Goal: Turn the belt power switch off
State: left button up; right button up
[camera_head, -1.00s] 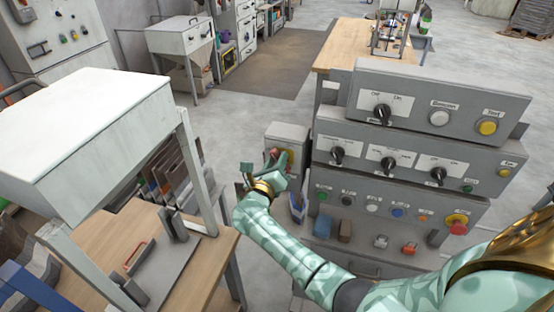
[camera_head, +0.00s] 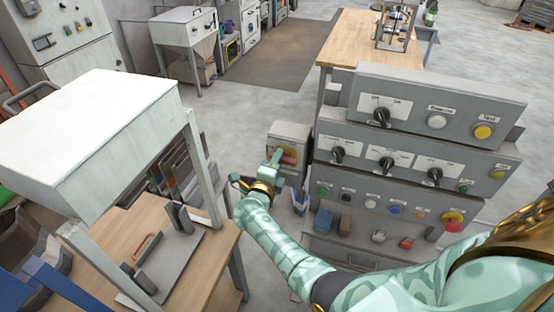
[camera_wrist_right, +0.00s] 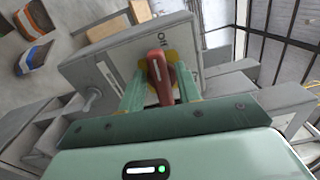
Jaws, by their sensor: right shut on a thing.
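The belt power switch is a red handle (camera_wrist_right: 158,70) on a yellow plate (camera_wrist_right: 174,64), on the front of a small grey box (camera_head: 291,130). In the wrist view the handle lies between the two green fingers of my right gripper (camera_wrist_right: 160,84), which is shut on it. An "Off" label shows on the box beside the plate. In the head view my right gripper (camera_head: 272,170) reaches the box front from below left and partly covers the handle, with yellow and red (camera_head: 288,153) showing behind it. My left gripper is not in view.
A large grey control console (camera_head: 400,150) with knobs and buttons stands right of the box. A wooden bench (camera_head: 190,265) with a white hopper (camera_head: 80,140) above it stands at left. A gap of floor lies behind the box.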

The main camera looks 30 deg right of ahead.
jog(key=shift+n, duration=0.6)
jog(key=o, duration=0.6)
jog(key=shift+f, duration=0.1)
jog(key=shift+o, duration=0.2)
